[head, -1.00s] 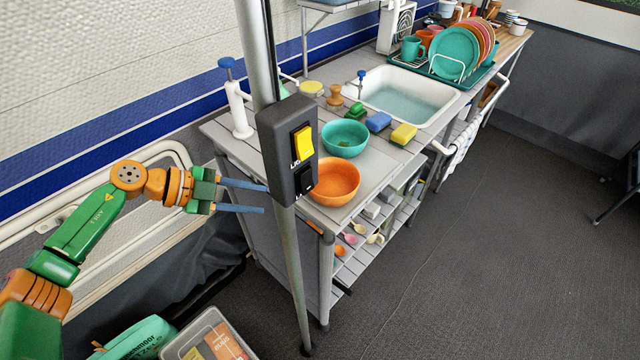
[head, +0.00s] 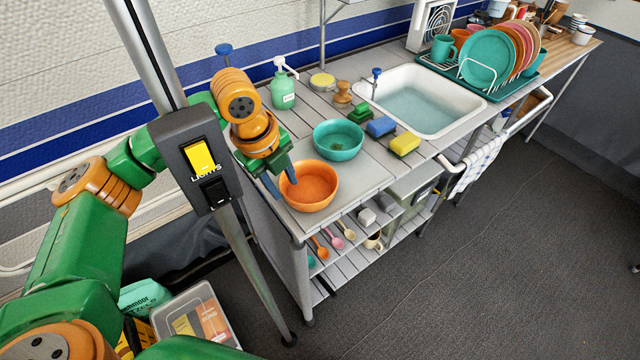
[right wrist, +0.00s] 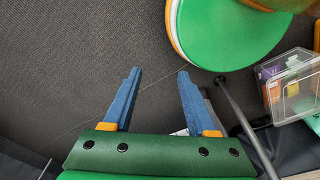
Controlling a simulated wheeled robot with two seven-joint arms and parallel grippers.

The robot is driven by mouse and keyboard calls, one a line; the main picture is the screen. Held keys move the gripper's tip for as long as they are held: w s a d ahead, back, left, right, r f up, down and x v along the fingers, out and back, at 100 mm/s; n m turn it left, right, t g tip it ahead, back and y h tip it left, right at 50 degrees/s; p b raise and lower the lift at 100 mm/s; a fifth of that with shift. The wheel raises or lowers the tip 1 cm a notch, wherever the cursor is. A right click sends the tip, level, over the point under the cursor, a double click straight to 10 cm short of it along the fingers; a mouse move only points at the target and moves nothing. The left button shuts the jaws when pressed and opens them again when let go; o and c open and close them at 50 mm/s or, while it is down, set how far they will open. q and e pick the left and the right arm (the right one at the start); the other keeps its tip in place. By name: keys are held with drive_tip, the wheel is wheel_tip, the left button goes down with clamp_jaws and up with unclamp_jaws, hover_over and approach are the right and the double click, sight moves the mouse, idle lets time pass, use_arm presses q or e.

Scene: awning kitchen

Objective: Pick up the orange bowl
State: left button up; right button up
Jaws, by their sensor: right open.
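The orange bowl (head: 312,188) stands upright on the near left corner of the counter in the head view. My left gripper (head: 280,182) is at the bowl's left rim, pointing down, with its blue fingers close to the rim. The frames do not show clearly whether the fingers touch the rim or grip it. My right gripper (right wrist: 156,73) is open and empty above the grey floor in the right wrist view. The bowl does not show in that view.
A teal bowl (head: 338,140) stands just behind the orange bowl. A blue sponge (head: 381,127), a yellow sponge (head: 404,144) and the sink (head: 419,104) lie to the right. A pole with a light switch box (head: 196,160) stands left of the counter. A clear bin (head: 196,318) is on the floor.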

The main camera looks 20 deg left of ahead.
sight(285, 195)
use_arm(q)
drive_tip(key=x, duration=0.2)
drive_tip(key=p+x, duration=0.1)
drive_tip(key=x, duration=0.1)
drive_tip(key=shift+s+a+f, duration=0.15)
drive_tip(key=shift+s+a, duration=0.1)
drive_tip(key=shift+s, duration=0.05)
drive_tip(key=shift+w+d+f, duration=0.15)
drive_tip(key=shift+d, duration=0.05)
drive_tip(key=shift+a, duration=0.1)
clamp_jaws()
idle(0.7)
